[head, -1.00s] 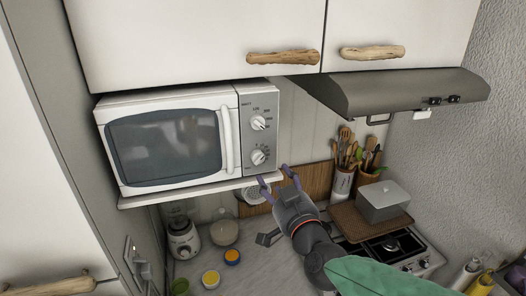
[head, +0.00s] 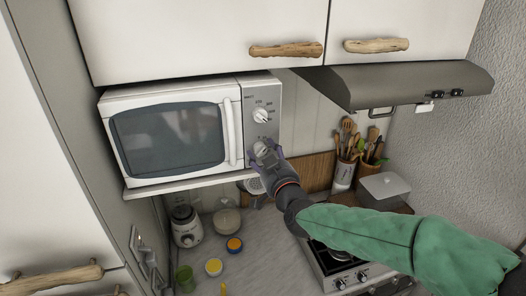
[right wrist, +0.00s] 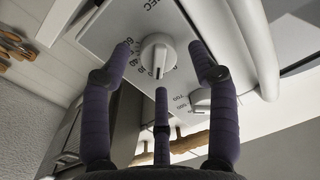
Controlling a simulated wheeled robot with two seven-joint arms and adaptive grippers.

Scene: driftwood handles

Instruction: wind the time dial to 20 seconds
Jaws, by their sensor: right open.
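The white microwave (head: 170,135) sits on a shelf under the upper cabinets. Its time dial (right wrist: 157,56) is a round white knob on the grey panel, with a dark line on its ridge; "SEC" and numbers are printed around it. Which number the line points to is unclear. My right gripper (head: 262,158) is open in front of the panel in the head view, partly covering this lower dial. In the right wrist view my right gripper's fingers (right wrist: 160,52) are spread around the dial, with no clear contact. My left gripper is out of view.
The upper power dial (head: 261,115) is just above the time dial. The microwave door handle (head: 229,132) stands left of the panel. A range hood (head: 405,84), utensil pots (head: 342,178) and a stove (head: 345,262) are to the right. A blender (head: 186,226) stands below.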

